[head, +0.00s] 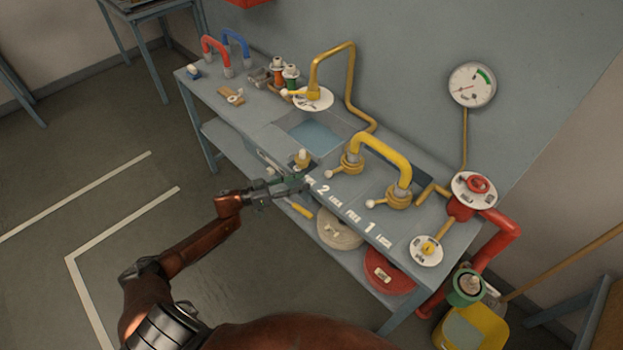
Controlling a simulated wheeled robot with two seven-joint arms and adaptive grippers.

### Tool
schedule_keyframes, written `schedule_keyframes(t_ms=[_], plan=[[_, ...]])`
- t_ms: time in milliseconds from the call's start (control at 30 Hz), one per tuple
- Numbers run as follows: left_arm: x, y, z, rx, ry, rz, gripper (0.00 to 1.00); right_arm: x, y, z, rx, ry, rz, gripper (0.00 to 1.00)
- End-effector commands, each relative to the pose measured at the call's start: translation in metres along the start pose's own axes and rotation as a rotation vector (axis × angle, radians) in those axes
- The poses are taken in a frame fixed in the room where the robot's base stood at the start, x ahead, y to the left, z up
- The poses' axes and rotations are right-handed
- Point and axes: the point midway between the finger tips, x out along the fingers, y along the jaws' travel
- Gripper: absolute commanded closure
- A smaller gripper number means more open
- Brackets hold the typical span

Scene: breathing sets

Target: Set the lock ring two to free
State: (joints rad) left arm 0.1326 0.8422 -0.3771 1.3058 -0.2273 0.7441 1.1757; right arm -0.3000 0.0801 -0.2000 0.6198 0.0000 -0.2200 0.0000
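Lock ring two (350,164) is the yellow collar at the left foot of the thick yellow pipe (381,152), behind the painted 2. My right gripper is out of view.
A sunken basin (315,133) and a tap with a round dial (313,98) are farther back. A red valve (478,186) is at the right end. Beige and red round containers (389,272) sit below the bench.

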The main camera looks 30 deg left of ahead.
Motion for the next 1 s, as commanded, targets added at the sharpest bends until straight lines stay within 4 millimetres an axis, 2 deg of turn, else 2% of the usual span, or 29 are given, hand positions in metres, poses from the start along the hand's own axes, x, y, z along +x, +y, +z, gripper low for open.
schedule_keyframes(t_ms=[133, 400, 567, 667, 767, 933, 1000], plan=[[-0.009, 0.0, 0.0, 0.001, -0.001, 0.0, 0.62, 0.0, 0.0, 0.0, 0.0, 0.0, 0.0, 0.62], [-0.01, 0.0, 0.0, 0.001, 0.0, 0.001, 0.63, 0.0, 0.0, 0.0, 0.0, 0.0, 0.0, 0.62], [-0.009, 0.005, 0.001, 0.043, -0.001, -0.003, 0.74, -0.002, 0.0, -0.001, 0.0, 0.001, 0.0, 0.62], [-0.007, 0.015, 0.005, 0.148, -0.004, -0.013, 0.8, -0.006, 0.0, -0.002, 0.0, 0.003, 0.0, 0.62], [-0.004, 0.03, 0.009, 0.328, -0.01, -0.032, 0.87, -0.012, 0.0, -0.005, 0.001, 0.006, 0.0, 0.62], [-0.002, 0.059, 0.012, 0.728, -0.039, -0.08, 0.99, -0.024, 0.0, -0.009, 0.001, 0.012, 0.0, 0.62], [-0.002, 0.069, 0.011, 0.905, -0.059, -0.103, 1.0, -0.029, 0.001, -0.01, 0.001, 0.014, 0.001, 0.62]])
